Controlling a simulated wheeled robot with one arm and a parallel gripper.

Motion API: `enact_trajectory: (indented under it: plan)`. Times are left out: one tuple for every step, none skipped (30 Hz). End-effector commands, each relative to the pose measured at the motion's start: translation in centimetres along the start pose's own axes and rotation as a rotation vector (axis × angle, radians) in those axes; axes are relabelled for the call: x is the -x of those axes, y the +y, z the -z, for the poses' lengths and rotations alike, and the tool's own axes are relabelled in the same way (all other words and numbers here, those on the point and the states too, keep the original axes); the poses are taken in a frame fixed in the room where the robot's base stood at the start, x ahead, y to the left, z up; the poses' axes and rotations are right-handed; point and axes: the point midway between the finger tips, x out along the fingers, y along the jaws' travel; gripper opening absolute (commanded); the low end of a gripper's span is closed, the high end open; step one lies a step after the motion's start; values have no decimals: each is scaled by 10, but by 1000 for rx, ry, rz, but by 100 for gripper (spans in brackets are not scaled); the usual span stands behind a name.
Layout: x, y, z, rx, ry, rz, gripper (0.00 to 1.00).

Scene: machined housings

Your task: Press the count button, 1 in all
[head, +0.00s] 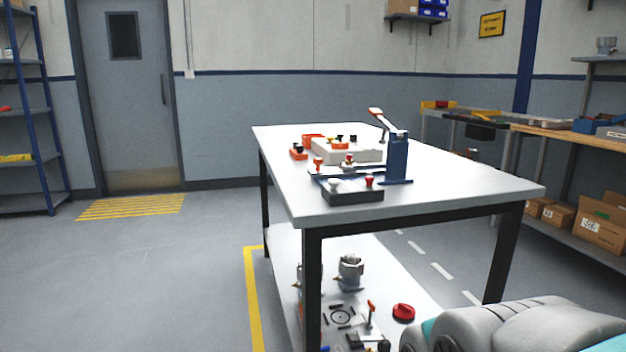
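The count button cannot be picked out for certain from this distance. A dark box (352,197) sits near the close edge of the white-topped table (450,188), with a pale knob (334,183) and a red knob (369,181) on top. Behind it are a pale grey block (347,151) with small orange and black parts, and a blue upright press (397,157) with a lever tilted up to the left. My gripper is not in view; only part of my own arm shows at the bottom right, apart from the tabletop.
The table's lower shelf (385,268) holds grey housings (350,272) and a red round part (403,312). Workbenches with cardboard boxes (601,225) stand at the right. The floor left of the table is clear, up to a door (124,150) and blue shelving.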

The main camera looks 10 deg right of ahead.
Motion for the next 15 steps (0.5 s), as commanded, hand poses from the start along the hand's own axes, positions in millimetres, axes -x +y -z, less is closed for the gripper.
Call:
enact_trajectory:
  plan:
    - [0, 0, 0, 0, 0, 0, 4]
    - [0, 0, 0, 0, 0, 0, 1]
    - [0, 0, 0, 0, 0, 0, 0]
    - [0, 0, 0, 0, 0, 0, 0]
    - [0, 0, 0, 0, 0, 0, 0]
    - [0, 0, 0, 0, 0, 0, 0]
    - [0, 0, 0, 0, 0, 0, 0]
    - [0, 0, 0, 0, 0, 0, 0]
    - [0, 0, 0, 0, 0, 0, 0]
    - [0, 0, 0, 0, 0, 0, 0]
    - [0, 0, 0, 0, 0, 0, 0]
    - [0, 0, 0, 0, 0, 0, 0]
    - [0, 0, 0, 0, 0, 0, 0]
    - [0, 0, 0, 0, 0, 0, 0]
    - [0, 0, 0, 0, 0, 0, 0]
